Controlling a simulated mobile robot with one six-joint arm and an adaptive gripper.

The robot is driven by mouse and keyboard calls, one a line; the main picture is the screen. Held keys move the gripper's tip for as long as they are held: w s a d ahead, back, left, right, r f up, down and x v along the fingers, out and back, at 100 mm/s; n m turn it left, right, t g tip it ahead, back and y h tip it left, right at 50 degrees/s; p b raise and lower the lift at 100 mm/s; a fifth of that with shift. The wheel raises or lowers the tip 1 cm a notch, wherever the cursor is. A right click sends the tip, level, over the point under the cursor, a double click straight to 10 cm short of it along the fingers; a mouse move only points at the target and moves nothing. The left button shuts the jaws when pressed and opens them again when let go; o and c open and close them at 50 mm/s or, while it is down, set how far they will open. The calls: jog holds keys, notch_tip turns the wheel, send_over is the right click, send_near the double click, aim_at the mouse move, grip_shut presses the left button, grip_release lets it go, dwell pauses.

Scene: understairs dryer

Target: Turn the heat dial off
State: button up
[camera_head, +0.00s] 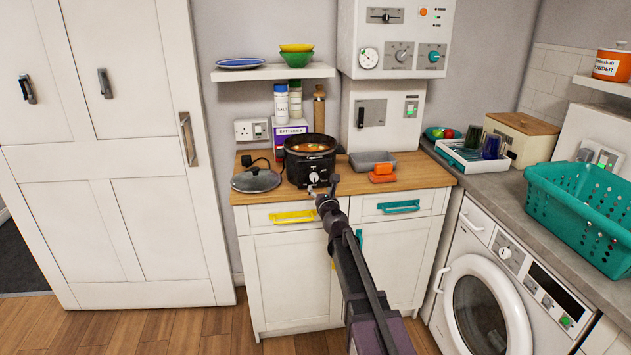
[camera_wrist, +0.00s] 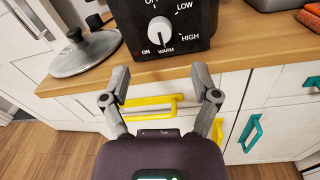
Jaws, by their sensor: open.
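The heat dial (camera_wrist: 160,31) is a round white knob on the front of the black slow cooker (camera_head: 310,162). Labels LOW, HIGH, WARM and ON ring it; the top label is cut off by the frame edge. I cannot tell for sure which mark the dial points to. The cooker stands on the wooden worktop (camera_head: 410,172), uncovered, with food inside. My gripper (camera_wrist: 160,74) is open and empty, its fingers spread wide below the dial and apart from it. In the head view my gripper (camera_head: 323,187) is just in front of the cooker and partly covers its lower front.
A glass lid (camera_head: 256,181) lies left of the cooker; a grey box (camera_head: 372,161) and an orange item (camera_head: 382,174) lie right. Drawers with a yellow handle (camera_head: 292,216) and a teal handle (camera_head: 398,206) are below. A wall unit (camera_head: 395,40) carries other dials.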

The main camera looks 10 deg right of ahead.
aim_at(315, 179)
jog(key=w, duration=0.7)
jog(key=shift+w+a, duration=0.2)
jog(key=shift+w, duration=0.1)
grip_shut()
jog(key=shift+a, duration=0.15)
